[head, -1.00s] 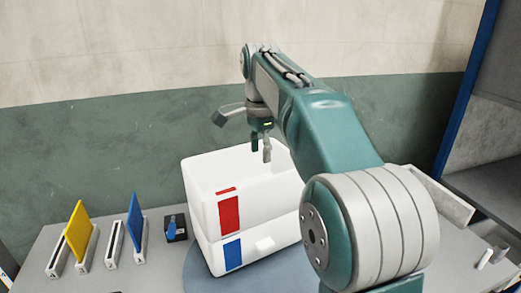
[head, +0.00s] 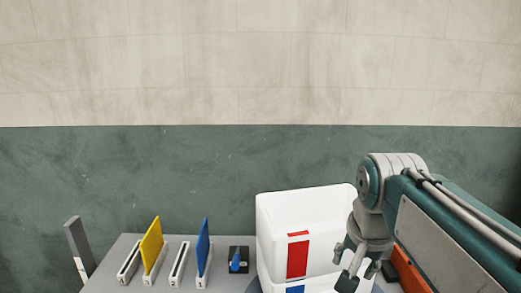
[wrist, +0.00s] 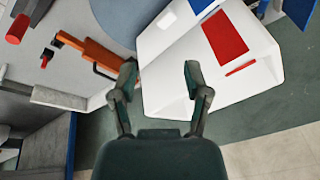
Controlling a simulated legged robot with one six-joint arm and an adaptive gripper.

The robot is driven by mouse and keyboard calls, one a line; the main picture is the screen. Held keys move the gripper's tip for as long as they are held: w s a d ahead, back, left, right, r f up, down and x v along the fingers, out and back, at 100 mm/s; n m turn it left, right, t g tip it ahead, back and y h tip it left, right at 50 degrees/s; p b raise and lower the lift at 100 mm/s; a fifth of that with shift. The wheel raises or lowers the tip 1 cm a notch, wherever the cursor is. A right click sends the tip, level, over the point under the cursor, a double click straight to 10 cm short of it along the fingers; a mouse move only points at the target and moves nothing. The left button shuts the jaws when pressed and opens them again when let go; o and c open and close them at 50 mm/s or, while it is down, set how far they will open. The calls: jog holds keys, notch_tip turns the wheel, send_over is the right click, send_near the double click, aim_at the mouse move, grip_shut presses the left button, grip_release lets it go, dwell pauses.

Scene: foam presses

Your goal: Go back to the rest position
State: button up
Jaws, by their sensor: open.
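My gripper (head: 360,276) is open and empty in the head view, low at the right, in front of the right side of the white box-shaped press (head: 305,215). In the wrist view my two fingers (wrist: 160,75) stand apart with nothing held between them. The press shows beyond the right finger there, with a red panel (wrist: 224,36). In the head view the red panel (head: 297,258) is on its front, with a blue panel (head: 295,289) below. The press's lower part is mostly cut off by the picture's bottom edge.
A yellow plate (head: 151,243) and a blue plate (head: 203,243) stand in slotted holders at the left, with an empty holder (head: 178,265) between them. A small black box with a blue knob (head: 236,262) is beside the press. An orange object (wrist: 92,55) lies left of my fingers.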

jog(key=s+f+n+t, duration=0.2)
jog(key=s+f+n, duration=0.4)
jog(key=s+f, duration=0.3)
jog(key=shift+s+a+f, duration=0.2)
jog(key=shift+s+a, duration=0.05)
jog(key=shift+s, duration=0.5)
